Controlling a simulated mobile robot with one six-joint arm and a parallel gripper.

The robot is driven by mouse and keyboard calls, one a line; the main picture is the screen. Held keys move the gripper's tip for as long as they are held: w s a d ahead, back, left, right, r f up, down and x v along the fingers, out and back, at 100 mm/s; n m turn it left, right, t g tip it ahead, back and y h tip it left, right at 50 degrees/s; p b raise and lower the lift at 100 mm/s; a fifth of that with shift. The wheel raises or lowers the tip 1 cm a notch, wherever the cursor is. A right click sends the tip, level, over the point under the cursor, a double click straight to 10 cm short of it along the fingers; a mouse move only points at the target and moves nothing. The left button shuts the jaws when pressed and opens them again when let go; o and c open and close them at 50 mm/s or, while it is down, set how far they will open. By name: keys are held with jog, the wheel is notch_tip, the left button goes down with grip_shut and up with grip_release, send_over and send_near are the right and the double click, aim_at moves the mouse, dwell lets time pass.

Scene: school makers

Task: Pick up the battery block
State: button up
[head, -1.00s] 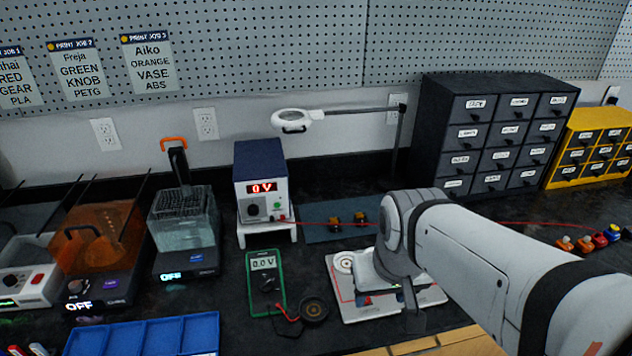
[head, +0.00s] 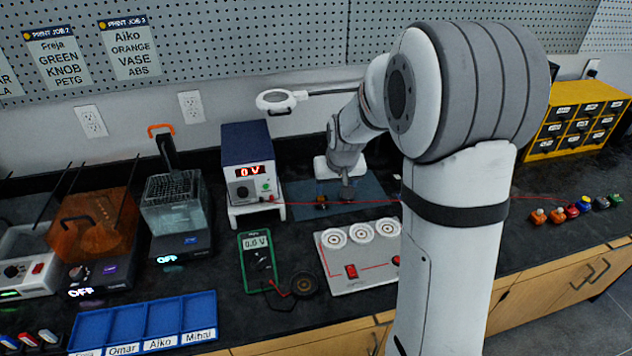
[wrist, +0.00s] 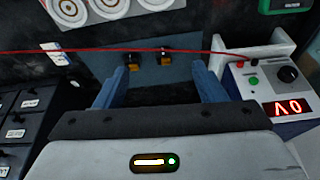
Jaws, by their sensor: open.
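Two small black-and-orange blocks stand side by side on the blue-grey mat. In the wrist view one block (wrist: 134,62) is left of the other block (wrist: 165,60). No label shows which is the battery block. My gripper (wrist: 156,88) is open and empty, its two blue-grey fingers spread wide over the mat. Both blocks lie beyond the fingertips in the picture, within the width of the gap. In the head view my gripper (head: 336,190) is over the mat, with one block (head: 322,202) showing beside it; the other is hard to make out.
The power supply (head: 246,160) reading 0 V stands left of the mat (head: 365,203). A red wire (wrist: 95,51) runs across near the blocks. The white board with round sockets (head: 345,284) lies in front. Several coloured blocks (head: 572,210) stand at the right.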

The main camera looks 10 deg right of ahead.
jog(key=p, duration=0.2)
send_near(322, 198)
jog(key=d+f, duration=0.1)
jog(key=shift+t, duration=0.4)
jog(key=shift+a+p+x, duration=0.25)
jog(key=shift+p+x, duration=0.4)
jog(key=shift+x, duration=1.3)
jog(key=shift+a+p+x, duration=0.2)
jog(key=shift+p+x, duration=0.45)
jog(key=shift+x, duration=1.3)
jog(key=shift+s+f, duration=0.1)
jog(key=shift+s, duration=0.05)
jog(key=c, duration=1.1)
